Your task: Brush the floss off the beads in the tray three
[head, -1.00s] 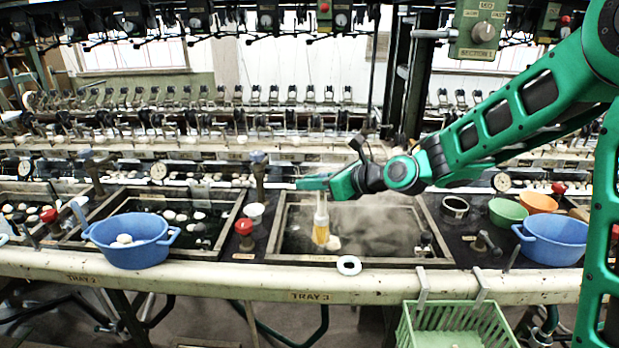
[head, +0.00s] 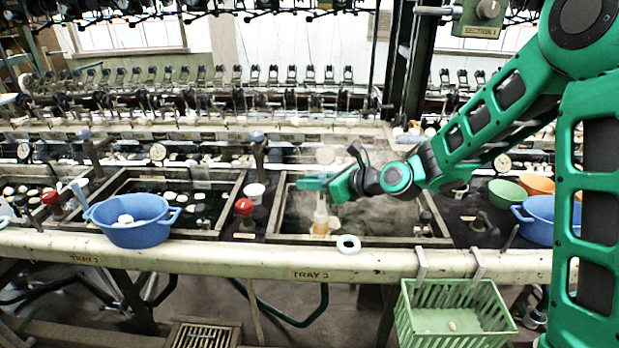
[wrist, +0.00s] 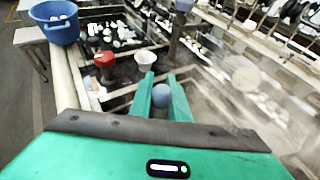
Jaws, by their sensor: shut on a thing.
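Tray three (head: 360,238) is the wood-framed basin in the middle, above the "TRAY 3" label. Steam veils its inside, and I cannot make out beads or floss in it now. My gripper (head: 312,184) is over the left part of this tray, shut on a brush (head: 320,218) with a pale handle and yellowish bristles. The brush hangs upright with its bristles low in the tray; whether they touch water or beads is unclear. In the wrist view my gripper's two fingers (wrist: 163,92) close around the rounded blue-grey top of the brush (wrist: 162,98).
Left of the tray are a red knob (head: 243,206), a white cup (head: 255,192) and a blue basin (head: 133,236) with pale pieces. A green basket (head: 455,322) hangs in front. Green and blue bowls (head: 507,193) stand right.

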